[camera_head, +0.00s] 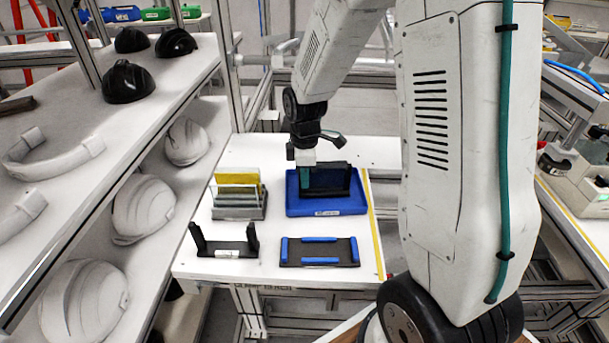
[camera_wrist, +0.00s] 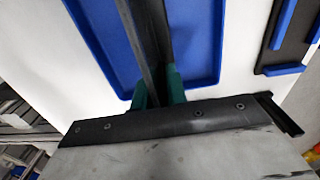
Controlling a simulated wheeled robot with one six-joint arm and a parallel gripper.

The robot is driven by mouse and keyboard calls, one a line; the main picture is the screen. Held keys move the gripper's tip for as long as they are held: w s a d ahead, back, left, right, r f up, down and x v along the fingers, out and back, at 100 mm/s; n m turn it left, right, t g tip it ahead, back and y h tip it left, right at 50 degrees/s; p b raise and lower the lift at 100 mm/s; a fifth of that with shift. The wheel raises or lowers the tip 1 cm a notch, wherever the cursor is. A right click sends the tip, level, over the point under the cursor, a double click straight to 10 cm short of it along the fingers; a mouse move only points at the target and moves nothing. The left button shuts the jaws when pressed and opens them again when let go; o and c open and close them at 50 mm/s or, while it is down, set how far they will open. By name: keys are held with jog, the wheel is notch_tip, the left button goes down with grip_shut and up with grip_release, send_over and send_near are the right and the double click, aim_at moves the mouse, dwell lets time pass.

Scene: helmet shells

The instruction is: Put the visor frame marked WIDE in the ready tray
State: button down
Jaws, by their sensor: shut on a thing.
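A black visor frame (camera_head: 328,182) with upright ends and a dark bluish panel is at the blue tray (camera_head: 325,210). My gripper (camera_head: 305,172), with teal fingers, is shut on the frame's left part. I cannot tell whether the frame touches the tray floor. In the wrist view the dark frame (camera_wrist: 150,40) runs between the teal fingers (camera_wrist: 158,90), over the blue tray (camera_wrist: 205,45). No marking on the held frame is visible. A second black frame (camera_head: 225,246) with a white label stands on the table at front left; its label is too small to read.
A grey rack (camera_head: 238,211) with yellow and clear sheets stands left of the tray. A black plate with blue strips (camera_head: 320,252) lies in front of it. A yellow line (camera_head: 375,225) marks the white table's right side. Shelves with helmet shells (camera_head: 142,208) stand at left.

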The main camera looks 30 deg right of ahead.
jog(key=c, duration=1.4)
grip_release()
jog(key=shift+f, duration=0.1)
notch_tip(320, 180, up, 12)
jog(key=shift+f, duration=0.1)
jog(key=s+a+r+m, duration=0.2)
jog(key=s+r+m, duration=0.1)
jog(key=s, duration=0.5)
jog(key=s+a+r+m, duration=0.2)
jog(key=s+m, duration=0.3)
jog(key=s, duration=0.4)
jog(key=s+a+r+m+t, duration=0.1)
jog(key=s+r+m, duration=0.3)
jog(key=s, duration=0.4)
jog(key=shift+s+a, duration=0.4)
jog(key=shift+a, duration=0.2)
